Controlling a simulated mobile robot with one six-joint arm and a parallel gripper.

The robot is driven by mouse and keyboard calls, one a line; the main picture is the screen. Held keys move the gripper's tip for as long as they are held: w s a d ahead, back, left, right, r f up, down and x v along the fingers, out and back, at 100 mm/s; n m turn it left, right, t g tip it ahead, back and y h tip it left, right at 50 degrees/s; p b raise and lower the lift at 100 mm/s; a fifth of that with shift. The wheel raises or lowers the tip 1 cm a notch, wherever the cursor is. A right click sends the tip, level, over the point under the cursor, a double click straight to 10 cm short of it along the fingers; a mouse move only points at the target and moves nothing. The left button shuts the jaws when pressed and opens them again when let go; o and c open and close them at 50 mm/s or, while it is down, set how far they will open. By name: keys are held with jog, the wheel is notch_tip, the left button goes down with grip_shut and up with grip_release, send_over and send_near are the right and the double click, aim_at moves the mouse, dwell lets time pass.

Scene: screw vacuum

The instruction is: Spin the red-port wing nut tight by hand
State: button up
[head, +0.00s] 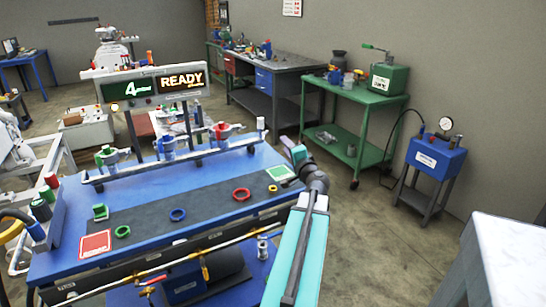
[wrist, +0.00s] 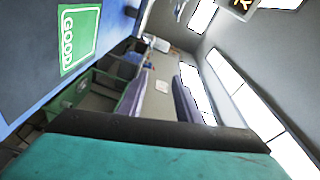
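The red wing-nut port (head: 222,130) sits toward the right of the pale rail (head: 180,161) at the back of the blue bench (head: 60,262). A blue port (head: 166,145) and a green port (head: 108,155) stand to its left on the same rail. My gripper (head: 297,153) is raised near the bench's right end, to the right of the red port and apart from it. Its fingers are too small to read in the head view. Nothing held is visible.
Green (head: 122,231), blue (head: 178,214), red (head: 241,194) and yellow (head: 272,188) rings lie on the dark mat (head: 205,207). A green GOOD card (wrist: 80,37) is near the bench's right edge. A READY sign (head: 183,80) stands above the rail. A green cart (head: 355,100) stands behind right.

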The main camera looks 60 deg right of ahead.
jog(key=s+g+h+b, duration=0.2)
jog(key=s+b, duration=0.7)
jog(key=s, duration=0.5)
jog(key=shift+a+f+g+h+b, duration=0.2)
jog(key=shift+a+g+h+b, duration=0.1)
jog(key=shift+a+g, duration=0.25)
jog(key=shift+w+d, duration=0.1)
jog(key=shift+w, duration=0.05)
